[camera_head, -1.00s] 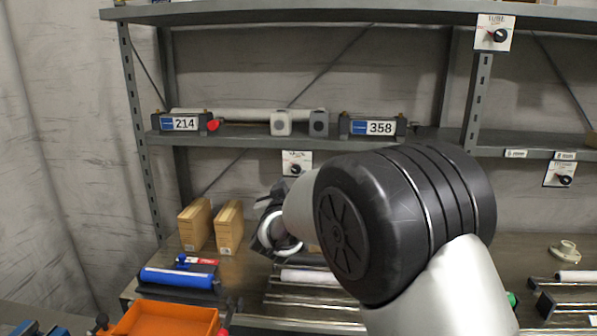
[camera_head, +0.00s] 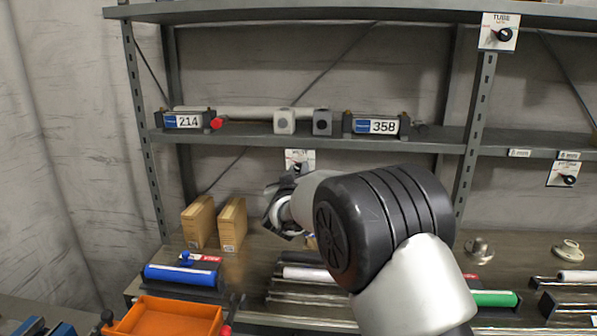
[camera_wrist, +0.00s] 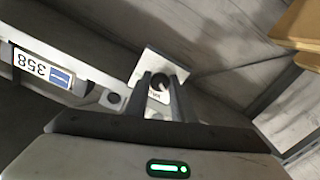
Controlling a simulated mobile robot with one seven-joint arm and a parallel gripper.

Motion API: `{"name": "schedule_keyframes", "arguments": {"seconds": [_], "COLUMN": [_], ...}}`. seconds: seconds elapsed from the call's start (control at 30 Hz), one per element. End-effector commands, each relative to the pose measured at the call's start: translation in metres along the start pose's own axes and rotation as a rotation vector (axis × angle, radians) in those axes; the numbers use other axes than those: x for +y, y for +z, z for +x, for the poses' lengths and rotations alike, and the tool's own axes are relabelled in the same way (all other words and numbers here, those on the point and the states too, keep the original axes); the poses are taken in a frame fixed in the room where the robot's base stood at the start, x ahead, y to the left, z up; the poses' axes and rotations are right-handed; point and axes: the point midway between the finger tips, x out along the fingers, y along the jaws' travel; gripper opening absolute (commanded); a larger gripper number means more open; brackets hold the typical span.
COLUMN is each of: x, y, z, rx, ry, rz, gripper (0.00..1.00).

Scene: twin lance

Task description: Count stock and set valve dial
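A white dial plate with a black knob (camera_head: 297,167) hangs under the middle shelf; its label is too blurred to read. It also shows in the wrist view (camera_wrist: 158,72). My gripper (camera_wrist: 160,77) points at this plate, its two fingers apart with the knob seen between them; I cannot tell whether they touch it. In the head view my gripper is below the plate, partly hidden by my arm. Other dial plates are on the upright at top right (camera_head: 499,32) and under the right shelf (camera_head: 563,173). Shelf units marked 214 (camera_head: 187,121) and 358 (camera_head: 376,126) stand above.
Two cardboard boxes (camera_head: 232,225) stand on the bench left of my gripper. Blue (camera_head: 181,275) and green (camera_head: 493,298) rolls, an orange bin (camera_head: 165,318) and a metal flange (camera_head: 479,248) are lower down. The middle shelf edge (camera_head: 300,141) runs just above the dial plate.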

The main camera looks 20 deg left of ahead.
Motion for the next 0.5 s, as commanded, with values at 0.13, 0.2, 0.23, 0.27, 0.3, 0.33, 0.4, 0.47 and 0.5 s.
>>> {"name": "schedule_keyframes", "arguments": {"seconds": [0.13,0.2,0.23,0.27,0.3,0.33,0.4,0.47,0.5], "x": [-0.0001,-0.0002,-0.0003,-0.0004,-0.0005,-0.0006,-0.0007,-0.0005,-0.0004], "y": [0.0001,0.0004,0.0005,0.0007,0.001,0.0011,0.0016,0.0022,0.0027], "z": [-0.0001,-0.0002,-0.0002,-0.0002,-0.0002,-0.0002,-0.0003,-0.0002,-0.0001], "rx": [0.0,0.0,0.0,0.001,0.001,0.001,0.001,0.001,0.001], "ry": [0.0,0.0,0.0,0.0,0.0,0.0,0.001,0.001,0.002], "rz": [0.004,0.012,0.018,0.025,0.036,0.047,0.079,0.115,0.141], "gripper": [0.0,0.0,0.0,0.0,0.0,0.0,0.0,0.0,0.0]}}
